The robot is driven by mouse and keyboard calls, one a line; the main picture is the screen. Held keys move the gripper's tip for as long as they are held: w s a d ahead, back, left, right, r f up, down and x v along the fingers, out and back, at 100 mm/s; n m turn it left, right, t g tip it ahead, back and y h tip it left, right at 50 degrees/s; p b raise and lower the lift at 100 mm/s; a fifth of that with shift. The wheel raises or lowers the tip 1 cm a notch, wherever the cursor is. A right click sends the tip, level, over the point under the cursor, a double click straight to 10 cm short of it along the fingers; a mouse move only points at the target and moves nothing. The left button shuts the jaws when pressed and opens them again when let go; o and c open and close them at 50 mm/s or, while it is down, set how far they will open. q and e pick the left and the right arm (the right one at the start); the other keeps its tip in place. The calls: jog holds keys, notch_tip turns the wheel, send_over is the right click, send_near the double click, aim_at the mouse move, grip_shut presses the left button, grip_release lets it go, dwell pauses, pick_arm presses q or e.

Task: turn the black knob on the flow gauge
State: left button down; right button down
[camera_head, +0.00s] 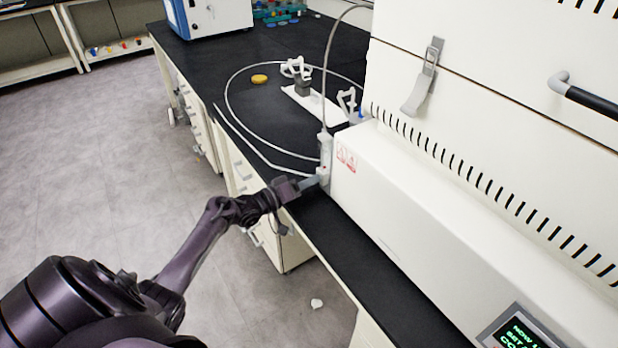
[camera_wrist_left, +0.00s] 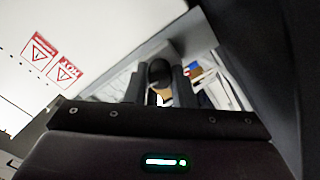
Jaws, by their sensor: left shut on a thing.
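The flow gauge (camera_head: 325,152) is a slim pale upright piece at the left end of the white machine, with a grey hose rising from its top. My left gripper (camera_head: 318,181) reaches its lower part from the left. In the left wrist view the black knob (camera_wrist_left: 159,72) sits between the two fingers of my left gripper (camera_wrist_left: 158,84), which is shut on it. In the head view the knob is hidden by the gripper. My right gripper is not in view.
The white freeze dryer (camera_head: 430,200) fills the right side, with a lit display (camera_head: 522,335) at its front. A thin tube loops over the black bench (camera_head: 275,110). A white stand (camera_head: 315,102) and a yellow disc (camera_head: 260,78) lie behind. The floor at left is clear.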

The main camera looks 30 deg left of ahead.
pick_arm(q)
jog(key=shift+n+p, duration=0.3)
jog(key=shift+n, duration=0.4)
jog(key=c, duration=1.2)
grip_release()
jog(key=shift+c, duration=0.2)
jog(key=shift+s, duration=0.1)
jog(key=v, duration=0.7)
jog(key=shift+s+a, duration=0.2)
jog(key=shift+s, duration=0.1)
